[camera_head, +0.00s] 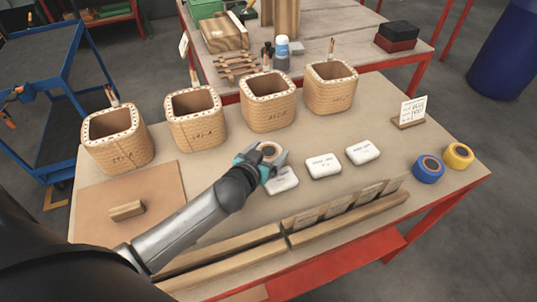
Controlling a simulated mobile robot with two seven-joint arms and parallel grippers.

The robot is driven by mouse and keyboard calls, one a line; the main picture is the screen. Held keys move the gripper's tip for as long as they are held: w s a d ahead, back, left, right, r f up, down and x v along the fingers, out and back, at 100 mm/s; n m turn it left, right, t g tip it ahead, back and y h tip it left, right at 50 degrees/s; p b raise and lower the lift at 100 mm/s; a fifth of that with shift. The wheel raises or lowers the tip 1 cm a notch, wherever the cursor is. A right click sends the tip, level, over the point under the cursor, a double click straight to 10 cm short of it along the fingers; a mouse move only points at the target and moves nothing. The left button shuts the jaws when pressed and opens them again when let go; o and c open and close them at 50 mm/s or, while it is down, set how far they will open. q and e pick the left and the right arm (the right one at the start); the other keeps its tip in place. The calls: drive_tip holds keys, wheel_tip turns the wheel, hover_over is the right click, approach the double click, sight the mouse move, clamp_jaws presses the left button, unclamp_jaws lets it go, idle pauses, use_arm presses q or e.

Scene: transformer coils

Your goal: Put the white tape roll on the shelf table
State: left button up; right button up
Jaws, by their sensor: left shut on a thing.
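My left gripper (266,161) reaches in from the lower left over the middle of the near table and is shut on the white tape roll (269,149). The roll shows its brown core facing up, and the fingers hide part of its rim. I cannot tell whether it is clear of the tabletop. A second table (301,65) stands behind the near one and carries boxes and tools; I cannot tell whether it is the shelf table. My right gripper is not in view.
The near table (237,146) holds several tan coils (195,117) along its back. White packs (323,166) lie near the gripper. A blue tape roll (428,168) and a yellow one (458,156) sit at the right. A blue cart (66,72) stands left.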

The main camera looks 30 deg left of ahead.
use_arm(q)
drive_tip(key=shift+f, duration=0.15)
drive_tip(key=o, duration=1.2)
drive_tip(key=shift+c, duration=0.2)
drive_tip(key=shift+r, duration=0.2)
drive_tip(key=p+v, duration=0.2)
drive_tip(key=v, duration=1)
drive_tip(key=shift+a+f+p, duration=0.1)
drive_tip(key=shift+p, duration=0.2)
